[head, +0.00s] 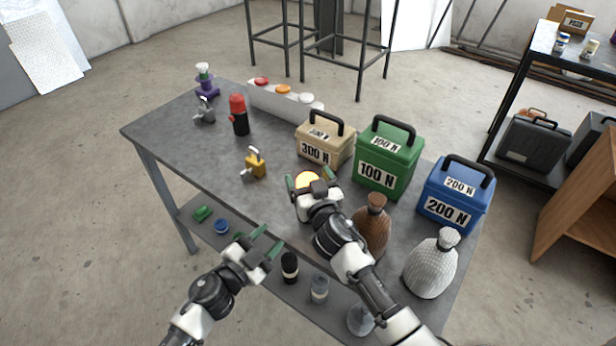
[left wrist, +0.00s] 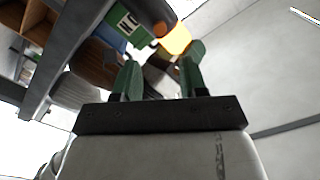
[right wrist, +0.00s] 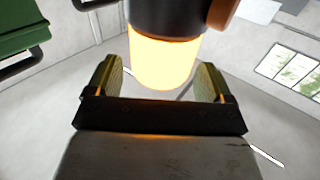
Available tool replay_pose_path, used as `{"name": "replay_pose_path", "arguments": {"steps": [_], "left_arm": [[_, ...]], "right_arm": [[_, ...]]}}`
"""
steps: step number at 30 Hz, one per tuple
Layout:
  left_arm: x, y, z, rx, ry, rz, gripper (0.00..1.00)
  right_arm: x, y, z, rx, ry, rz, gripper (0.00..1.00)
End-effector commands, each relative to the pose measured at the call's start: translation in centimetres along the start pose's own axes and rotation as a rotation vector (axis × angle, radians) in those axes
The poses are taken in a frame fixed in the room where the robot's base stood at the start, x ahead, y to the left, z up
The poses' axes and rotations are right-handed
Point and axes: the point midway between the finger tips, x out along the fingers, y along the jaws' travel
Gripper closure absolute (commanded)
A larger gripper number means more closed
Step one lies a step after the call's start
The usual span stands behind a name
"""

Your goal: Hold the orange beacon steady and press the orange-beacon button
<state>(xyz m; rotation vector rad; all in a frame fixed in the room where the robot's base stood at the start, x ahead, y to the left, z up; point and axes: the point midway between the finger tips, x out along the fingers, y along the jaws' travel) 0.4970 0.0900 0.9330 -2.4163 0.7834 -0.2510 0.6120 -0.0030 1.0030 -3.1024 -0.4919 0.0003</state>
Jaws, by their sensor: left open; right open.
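The orange beacon (head: 307,179) glows at the table's front edge, partly hidden by my right gripper (head: 311,183). In the right wrist view the glowing beacon (right wrist: 165,62) is below a dark part and stands between and beyond the open fingers, with gaps at both sides. My left gripper (head: 268,240) is open and empty, in front of the table's edge, left of the beacon. An orange glowing shape (left wrist: 176,40), likely the beacon, shows beyond its fingers in the left wrist view. A likely beacon button, orange (head: 283,89), sits on a white block (head: 262,99) between red and white buttons.
Beige (head: 312,151), green (head: 378,168) and blue (head: 448,207) weight boxes stand behind and right of the beacon. A brown bottle (head: 374,235) and a white one (head: 432,265) stand at right. A yellow padlock-like item (head: 254,167) stands left. The table's left-middle is mostly clear.

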Motion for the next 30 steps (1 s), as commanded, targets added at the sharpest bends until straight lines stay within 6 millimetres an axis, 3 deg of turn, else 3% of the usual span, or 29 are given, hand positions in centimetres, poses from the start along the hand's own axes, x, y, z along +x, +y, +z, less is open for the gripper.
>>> {"name": "replay_pose_path", "arguments": {"steps": [12,23,24,30], "left_arm": [[0.00,0.00,0.00,0.000,0.000,0.000,0.57],[0.00,0.01,0.00,0.000,0.000,0.000,0.57],[0.00,0.01,0.00,0.000,0.000,0.000,0.59],[0.00,0.00,0.00,0.000,0.000,0.000,0.90]], "right_arm": [[0.88,0.01,0.00,0.000,0.000,-0.001,0.18],[0.85,0.01,0.00,-0.001,0.000,-0.001,0.71],[0.85,0.01,0.01,-0.001,0.000,-0.001,0.75],[0.85,0.02,0.02,-0.001,0.000,0.000,0.75]]}}
